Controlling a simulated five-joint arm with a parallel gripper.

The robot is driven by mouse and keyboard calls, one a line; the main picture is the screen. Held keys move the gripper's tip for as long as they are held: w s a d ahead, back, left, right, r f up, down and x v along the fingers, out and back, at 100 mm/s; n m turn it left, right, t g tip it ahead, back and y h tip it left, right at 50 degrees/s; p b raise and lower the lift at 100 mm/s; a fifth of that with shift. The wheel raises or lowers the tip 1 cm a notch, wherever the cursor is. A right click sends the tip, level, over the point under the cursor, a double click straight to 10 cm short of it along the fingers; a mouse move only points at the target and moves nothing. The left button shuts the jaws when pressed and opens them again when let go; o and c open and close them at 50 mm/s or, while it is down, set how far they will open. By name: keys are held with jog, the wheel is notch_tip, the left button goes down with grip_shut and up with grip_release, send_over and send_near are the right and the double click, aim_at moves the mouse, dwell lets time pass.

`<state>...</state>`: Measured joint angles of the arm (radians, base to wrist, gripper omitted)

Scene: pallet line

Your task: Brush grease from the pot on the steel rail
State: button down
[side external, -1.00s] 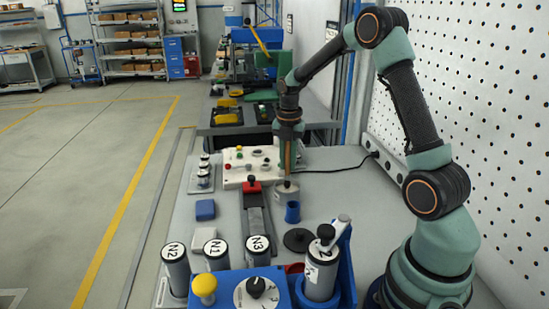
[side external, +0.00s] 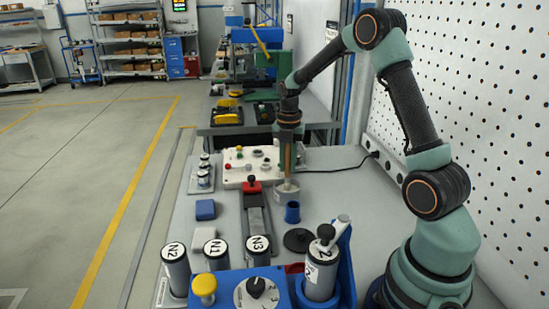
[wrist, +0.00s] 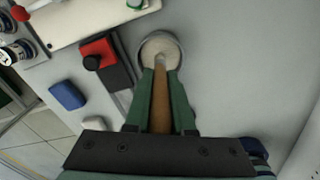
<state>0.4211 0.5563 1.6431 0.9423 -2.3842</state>
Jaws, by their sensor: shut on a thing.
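My gripper (side external: 289,143) is shut on the wooden handle of a brush (side external: 287,160). The brush points down at a round grey pot (side external: 286,193). In the wrist view the handle (wrist: 161,105) lies between my green fingers (wrist: 161,78), and its far end is over or in the pale grease inside the pot (wrist: 150,51). The bristles are hidden, so I cannot tell how deep they sit. The grey steel rail (side external: 257,213) with a red block at its far end (side external: 252,187) lies left of the pot.
A blue cup (side external: 292,212) and a black disc (side external: 298,240) stand near the pot. A white panel with knobs (side external: 237,176) lies behind the rail. A blue block (side external: 205,209) and labelled cylinders (side external: 258,252) stand to the left and front. Bench right of the pot is clear.

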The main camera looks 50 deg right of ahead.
jog(key=shift+r, duration=3.5)
